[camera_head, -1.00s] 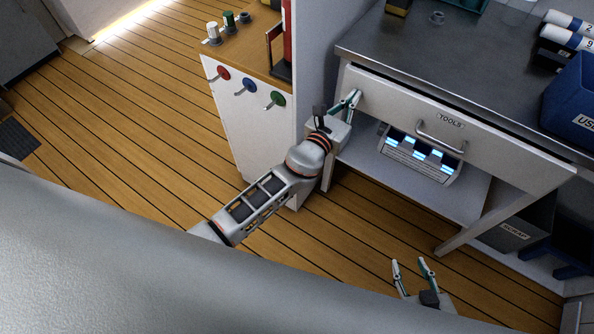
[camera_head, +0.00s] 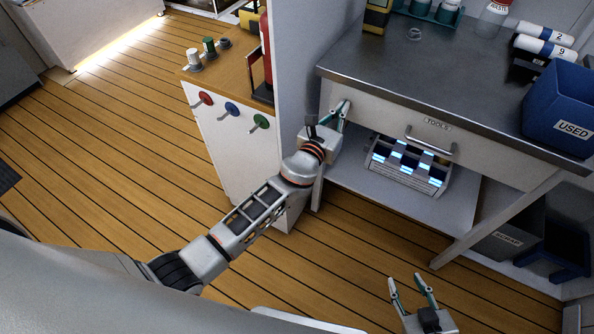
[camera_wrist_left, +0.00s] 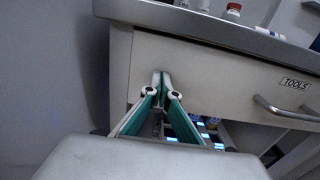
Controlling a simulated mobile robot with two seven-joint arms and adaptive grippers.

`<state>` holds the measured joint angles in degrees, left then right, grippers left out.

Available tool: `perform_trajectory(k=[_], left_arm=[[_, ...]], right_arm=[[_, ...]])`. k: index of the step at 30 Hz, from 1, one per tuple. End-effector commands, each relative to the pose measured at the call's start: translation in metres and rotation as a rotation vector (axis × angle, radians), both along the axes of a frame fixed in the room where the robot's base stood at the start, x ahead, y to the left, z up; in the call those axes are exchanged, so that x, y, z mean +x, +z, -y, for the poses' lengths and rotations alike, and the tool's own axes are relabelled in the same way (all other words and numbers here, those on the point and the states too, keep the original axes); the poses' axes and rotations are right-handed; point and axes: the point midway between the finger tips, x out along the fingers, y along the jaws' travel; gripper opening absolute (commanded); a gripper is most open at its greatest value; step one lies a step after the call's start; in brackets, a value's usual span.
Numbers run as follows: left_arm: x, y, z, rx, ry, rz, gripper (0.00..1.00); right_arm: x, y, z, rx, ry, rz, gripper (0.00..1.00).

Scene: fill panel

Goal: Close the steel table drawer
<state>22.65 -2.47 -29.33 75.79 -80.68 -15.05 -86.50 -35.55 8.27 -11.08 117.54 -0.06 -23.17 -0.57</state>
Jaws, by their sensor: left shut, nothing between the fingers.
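The steel table (camera_head: 450,70) has a pale drawer (camera_head: 385,110) marked TOOLS under its top, with a bar handle (camera_head: 430,143). The drawer front lies close under the table's edge; I cannot tell whether a small gap is left. My left gripper (camera_head: 341,108) is shut and empty at the left end of the drawer front, away from the handle. In the left wrist view, its fingertips (camera_wrist_left: 161,76) point at the drawer front (camera_wrist_left: 205,75), at or very near its surface. My right gripper (camera_head: 411,281) is open and empty, low in front of the table.
A lit case (camera_head: 408,165) stands on the shelf below the drawer. A blue USED bin (camera_head: 565,105) and white rolls (camera_head: 545,48) are on the tabletop. A wooden-topped cabinet (camera_head: 240,150) with coloured knobs is left of the table. The floor in front is free.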

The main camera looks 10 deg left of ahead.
Motion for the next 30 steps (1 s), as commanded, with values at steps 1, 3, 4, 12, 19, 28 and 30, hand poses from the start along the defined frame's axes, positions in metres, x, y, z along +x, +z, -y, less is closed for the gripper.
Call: perform_trajectory(k=[1, 3, 4, 12, 19, 28, 30], left_arm=[[-0.006, -0.001, -0.002, -0.002, 0.000, -0.002, 0.00], [-0.016, -0.002, -0.005, -0.001, 0.000, -0.003, 0.00], [-0.021, -0.002, -0.006, 0.000, 0.000, -0.003, 0.00], [-0.075, -0.004, -0.021, 0.002, -0.002, -0.006, 0.00], [-0.106, -0.003, -0.030, 0.002, -0.001, -0.005, 0.00], [-0.115, -0.003, -0.032, 0.000, -0.001, -0.004, 0.00], [-0.116, -0.004, -0.034, -0.017, 0.001, -0.015, 0.00]], right_arm=[[0.000, 0.000, 0.000, -0.001, -0.001, 0.000, 0.38], [0.001, 0.000, 0.000, 0.000, -0.001, 0.000, 0.38], [0.001, 0.000, 0.000, 0.000, -0.001, 0.000, 0.38], [0.001, 0.000, 0.000, 0.000, -0.002, 0.000, 0.38], [0.001, 0.000, 0.000, 0.000, -0.002, 0.000, 0.38], [0.001, 0.000, 0.000, -0.001, -0.003, 0.001, 0.38], [0.001, 0.001, 0.000, 0.000, -0.003, 0.002, 0.38]])
